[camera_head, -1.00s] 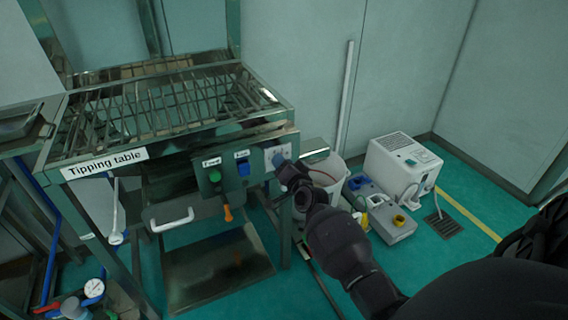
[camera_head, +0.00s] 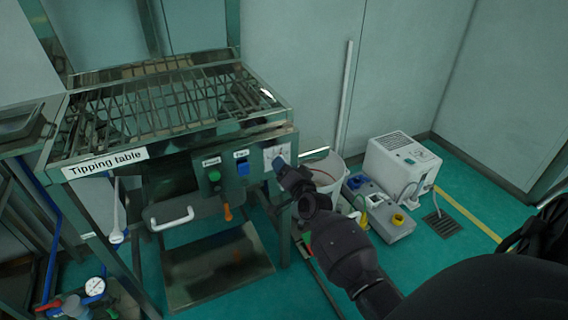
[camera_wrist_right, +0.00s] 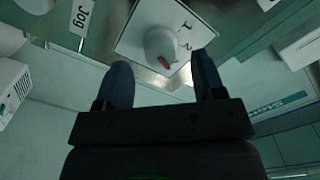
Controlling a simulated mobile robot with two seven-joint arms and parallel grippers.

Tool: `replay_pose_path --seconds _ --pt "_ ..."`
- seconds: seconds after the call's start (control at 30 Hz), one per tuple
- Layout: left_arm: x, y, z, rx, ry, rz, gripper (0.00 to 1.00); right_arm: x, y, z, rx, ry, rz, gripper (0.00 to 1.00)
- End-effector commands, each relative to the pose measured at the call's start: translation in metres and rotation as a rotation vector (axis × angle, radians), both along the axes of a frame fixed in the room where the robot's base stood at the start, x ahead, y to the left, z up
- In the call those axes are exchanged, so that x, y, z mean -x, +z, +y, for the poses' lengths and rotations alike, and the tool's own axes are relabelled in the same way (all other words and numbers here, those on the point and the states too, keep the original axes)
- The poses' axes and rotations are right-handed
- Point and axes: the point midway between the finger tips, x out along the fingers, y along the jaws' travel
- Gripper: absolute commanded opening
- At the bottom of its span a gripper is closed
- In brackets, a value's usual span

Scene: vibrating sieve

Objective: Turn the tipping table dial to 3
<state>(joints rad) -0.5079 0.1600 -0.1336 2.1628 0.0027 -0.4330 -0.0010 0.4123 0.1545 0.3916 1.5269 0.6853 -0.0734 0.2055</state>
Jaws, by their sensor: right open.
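The tipping table (camera_head: 170,105) stands at the left of the head view, with its name on a white label. On its front panel are a green button (camera_head: 214,176), a blue button (camera_head: 243,168) and a pale dial plate (camera_head: 270,153) at the right end. In the right wrist view the dial (camera_wrist_right: 163,45) is a round light knob with a red mark, on a white plate with numbers. My right gripper (camera_wrist_right: 160,82) is open, its two dark fingers on either side below the knob. I cannot tell whether they touch it. My left gripper is not in view.
A white bucket (camera_head: 326,178), a white box unit (camera_head: 403,162) and a grey box with yellow parts (camera_head: 390,222) stand on the green floor right of the table. A white handle (camera_head: 172,219) and an orange lever (camera_head: 228,212) stick out below the panel.

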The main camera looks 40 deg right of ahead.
Motion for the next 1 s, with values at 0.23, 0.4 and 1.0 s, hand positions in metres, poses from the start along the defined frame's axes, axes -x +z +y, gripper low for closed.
replay_pose_path --seconds 0.23,0.4,1.0 --pt "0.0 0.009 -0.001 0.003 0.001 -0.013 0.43 0.043 0.003 0.01 -0.001 -0.001 -0.004 0.63" --pt "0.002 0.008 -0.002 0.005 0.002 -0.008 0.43 0.065 0.002 0.015 -0.001 -0.001 -0.003 0.63" --pt "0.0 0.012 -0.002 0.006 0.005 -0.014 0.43 0.08 0.001 0.019 -0.001 0.0 -0.002 0.63"
